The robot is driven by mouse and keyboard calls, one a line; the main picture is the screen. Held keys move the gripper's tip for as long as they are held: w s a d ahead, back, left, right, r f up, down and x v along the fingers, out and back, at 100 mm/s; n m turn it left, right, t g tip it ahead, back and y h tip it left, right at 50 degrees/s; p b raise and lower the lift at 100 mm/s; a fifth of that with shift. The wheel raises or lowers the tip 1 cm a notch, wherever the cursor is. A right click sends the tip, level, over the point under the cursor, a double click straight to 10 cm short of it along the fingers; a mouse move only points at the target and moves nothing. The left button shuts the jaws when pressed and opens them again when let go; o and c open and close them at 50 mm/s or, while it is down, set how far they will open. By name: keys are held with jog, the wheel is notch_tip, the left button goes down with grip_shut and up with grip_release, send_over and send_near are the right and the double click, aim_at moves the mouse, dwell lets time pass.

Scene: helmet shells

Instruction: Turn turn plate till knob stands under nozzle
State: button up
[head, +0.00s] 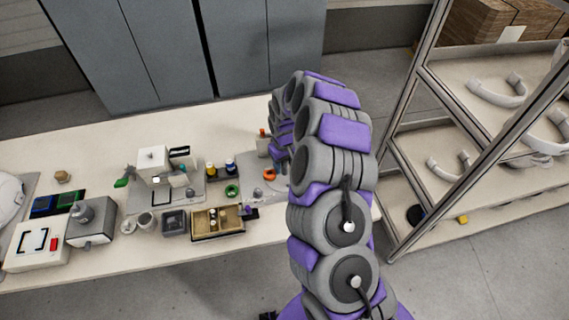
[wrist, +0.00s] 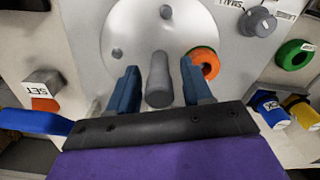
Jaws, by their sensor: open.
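The turn plate (wrist: 135,38) is a round, light grey disc in the wrist view, with small round marks on its face. A grey cylindrical knob (wrist: 158,82) stands up from its near part. My gripper (wrist: 160,88) is open, its two blue-grey fingers on either side of the knob. A gap shows between the knob and each finger. In the head view my arm hides most of the gripper and part of the plate area. I cannot make out the nozzle for certain in either view.
An orange ring (wrist: 208,62) lies close to the right finger. A dark dial (wrist: 258,22), a green ring (wrist: 294,54) and blue and yellow items (wrist: 298,108) are to the right. A block marked SET (wrist: 42,84) is to the left. A shelf rack (head: 420,130) stands right of the table.

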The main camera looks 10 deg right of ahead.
jog(key=shift+c, duration=0.2)
jog(key=shift+a, duration=0.1)
jog(key=shift+c, duration=0.7)
grip_shut()
